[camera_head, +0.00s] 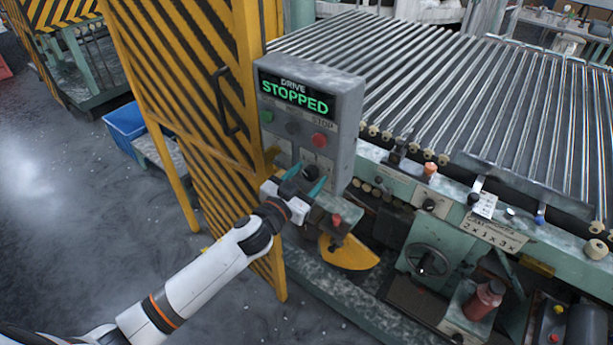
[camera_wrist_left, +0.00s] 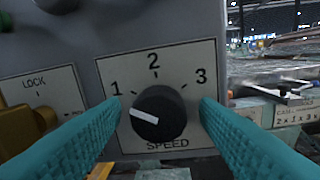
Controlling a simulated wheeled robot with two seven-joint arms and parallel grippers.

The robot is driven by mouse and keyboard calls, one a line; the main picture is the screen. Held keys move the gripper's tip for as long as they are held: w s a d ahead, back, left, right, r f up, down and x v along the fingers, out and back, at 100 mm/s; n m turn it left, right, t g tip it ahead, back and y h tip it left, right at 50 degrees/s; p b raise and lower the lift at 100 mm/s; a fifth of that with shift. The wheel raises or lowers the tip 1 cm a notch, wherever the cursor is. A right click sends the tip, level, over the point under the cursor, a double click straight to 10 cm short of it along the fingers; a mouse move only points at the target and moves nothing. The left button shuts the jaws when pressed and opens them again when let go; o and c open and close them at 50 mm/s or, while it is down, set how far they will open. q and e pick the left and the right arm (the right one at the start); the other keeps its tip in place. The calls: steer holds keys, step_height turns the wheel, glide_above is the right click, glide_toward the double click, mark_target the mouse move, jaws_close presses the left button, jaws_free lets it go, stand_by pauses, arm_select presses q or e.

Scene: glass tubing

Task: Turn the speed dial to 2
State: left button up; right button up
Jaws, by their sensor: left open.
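The speed dial (camera_wrist_left: 159,113) is a round black knob on a white plate marked 1, 2, 3 and SPEED. Its white pointer line points left, a little below the 1. In the head view the dial (camera_head: 310,173) is on the lower front of the grey control box (camera_head: 345,125). My left gripper (camera_head: 306,180) is open in front of it. In the left wrist view its teal fingers (camera_wrist_left: 160,125) stand on either side of the knob, with a gap visible at the left; whether either finger touches it is unclear. My right gripper is not in view.
The box's display (camera_head: 296,95) reads DRIVE STOPPED. A red stop button (camera_head: 319,139) sits above the dial. A LOCK switch plate (camera_wrist_left: 40,92) is to its left. A yellow-black striped guard door (camera_head: 190,100) stands left of the box; a roller conveyor (camera_head: 430,85) lies behind.

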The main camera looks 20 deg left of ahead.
arm_select(q)
steer(key=c, duration=1)
